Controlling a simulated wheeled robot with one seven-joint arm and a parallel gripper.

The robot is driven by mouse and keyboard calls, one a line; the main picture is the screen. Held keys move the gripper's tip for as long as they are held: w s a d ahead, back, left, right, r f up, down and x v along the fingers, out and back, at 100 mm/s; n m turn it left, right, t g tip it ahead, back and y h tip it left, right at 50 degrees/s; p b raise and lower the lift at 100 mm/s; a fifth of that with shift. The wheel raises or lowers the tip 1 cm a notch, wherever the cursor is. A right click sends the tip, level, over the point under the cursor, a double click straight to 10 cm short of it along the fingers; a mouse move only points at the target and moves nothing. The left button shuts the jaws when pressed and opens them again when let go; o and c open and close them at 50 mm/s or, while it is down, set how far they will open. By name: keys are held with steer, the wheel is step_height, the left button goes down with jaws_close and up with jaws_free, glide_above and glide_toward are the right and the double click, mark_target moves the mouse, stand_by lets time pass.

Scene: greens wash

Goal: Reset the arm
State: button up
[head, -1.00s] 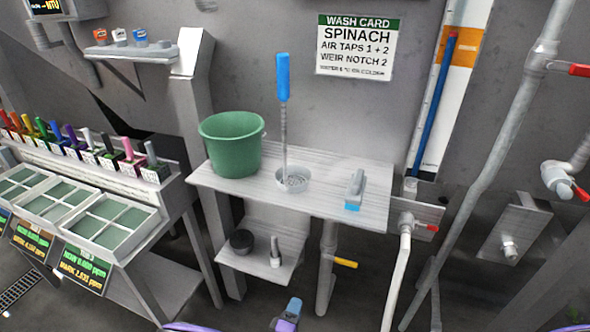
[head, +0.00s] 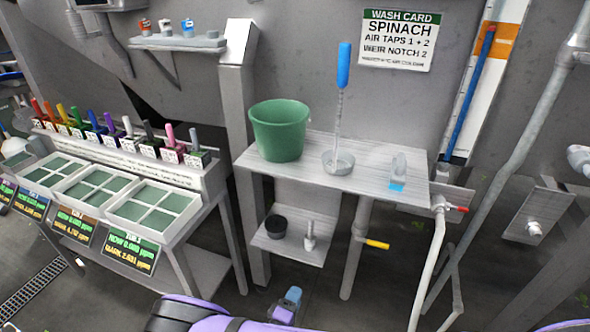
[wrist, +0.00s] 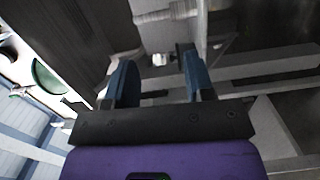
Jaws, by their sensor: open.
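My gripper (wrist: 158,82) is open in the wrist view, its two blue fingers apart with nothing seen between them. In the head view my purple arm (head: 200,312) lies along the bottom edge; a small purple and blue part of it shows below the lower shelf, and the fingertips cannot be made out there. The arm is in front of and below the wash table (head: 300,176), apart from it as far as I can see.
On the wash table are a green bucket (head: 280,135), a blue-handled tool (head: 343,68) standing in a round dish, and a small blue-tipped tool (head: 398,170). A black bowl (head: 276,226) sits on the lower shelf. A rack of coloured handles (head: 130,150) stands left; pipes (head: 530,130) stand right.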

steer(key=w+d+r+m+g+h, duration=0.1)
steer(key=w+r+m+g+h, duration=0.15)
steer(key=r, duration=0.45)
steer(key=w+d+r+m+g+h, duration=0.1)
steer(key=w+r+m+g, duration=0.15)
steer(key=r, duration=0.35)
steer(key=w+d+r+m+g+h, duration=0.1)
steer(key=d+r+m+g+h, duration=0.1)
steer(key=r+g, duration=0.35)
steer(key=d+r+m+g+y, duration=0.2)
steer(key=d+r, duration=0.3)
steer(key=r, duration=0.6)
steer(key=d+r+m+g+y, duration=0.25)
steer(key=d+r, duration=0.35)
steer(key=r, duration=0.5)
steer(key=s+d+r+m+t+y, duration=0.1)
steer(key=s+d+r+y, duration=0.2)
steer(key=s+d+r, duration=0.55)
steer(key=s+d+r+y, duration=0.4)
steer(key=s+d+r, duration=0.2)
steer(key=r, duration=0.5)
steer(key=s+d+r+t+y, duration=0.1)
steer(key=s+r+t, duration=0.2)
steer(key=s, duration=0.5)
steer(key=shift+s+r, duration=0.15)
steer(key=shift+r, duration=0.1)
